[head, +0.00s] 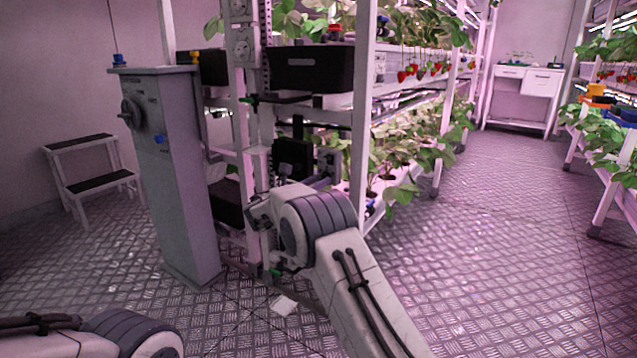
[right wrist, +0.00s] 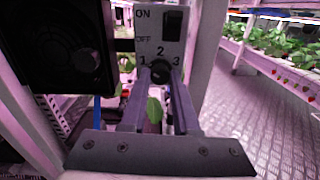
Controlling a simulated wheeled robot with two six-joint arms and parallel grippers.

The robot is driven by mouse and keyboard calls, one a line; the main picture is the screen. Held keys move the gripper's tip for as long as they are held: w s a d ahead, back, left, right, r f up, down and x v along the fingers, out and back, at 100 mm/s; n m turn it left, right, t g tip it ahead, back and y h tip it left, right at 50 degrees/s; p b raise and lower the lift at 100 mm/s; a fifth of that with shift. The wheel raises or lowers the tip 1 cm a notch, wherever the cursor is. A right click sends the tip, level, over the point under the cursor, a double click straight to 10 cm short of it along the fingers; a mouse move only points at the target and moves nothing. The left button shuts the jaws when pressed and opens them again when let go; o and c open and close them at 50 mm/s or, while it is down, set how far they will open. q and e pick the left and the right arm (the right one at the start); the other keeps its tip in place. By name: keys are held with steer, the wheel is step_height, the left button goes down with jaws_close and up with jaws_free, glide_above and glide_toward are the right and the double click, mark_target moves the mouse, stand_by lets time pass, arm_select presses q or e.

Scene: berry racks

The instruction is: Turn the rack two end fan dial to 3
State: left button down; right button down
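The fan dial (right wrist: 160,72) is a small dark knob low on a pale panel (right wrist: 148,48) in the right wrist view, with 1, 2 and 3 printed around it. Its pointer is hard to make out. My right gripper (right wrist: 161,80) has one finger on each side of the dial and appears closed on it. A black fan (right wrist: 62,45) is left of the panel; in the head view the black fan box (head: 293,158) is at the rack end, behind my right arm. My left gripper is out of view; only part of its arm shows at bottom left.
A dark rocker switch (right wrist: 173,22) marked ON and OFF is above the dial. A white rack post (head: 363,110) stands right beside the panel. A grey pedestal (head: 180,190) with a handwheel is to the left. The aisle floor (head: 500,250) at right is clear.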

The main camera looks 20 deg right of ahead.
steer(key=shift+m, duration=0.3)
steer(key=shift+m+y+b, duration=0.3)
steer(key=shift+m+b, duration=8.85)
steer(key=shift+m, duration=2.25)
steer(key=c, duration=0.7)
jaws_free()
steer(key=shift+o, duration=0.2)
steer(key=shift+s+a+r, duration=0.1)
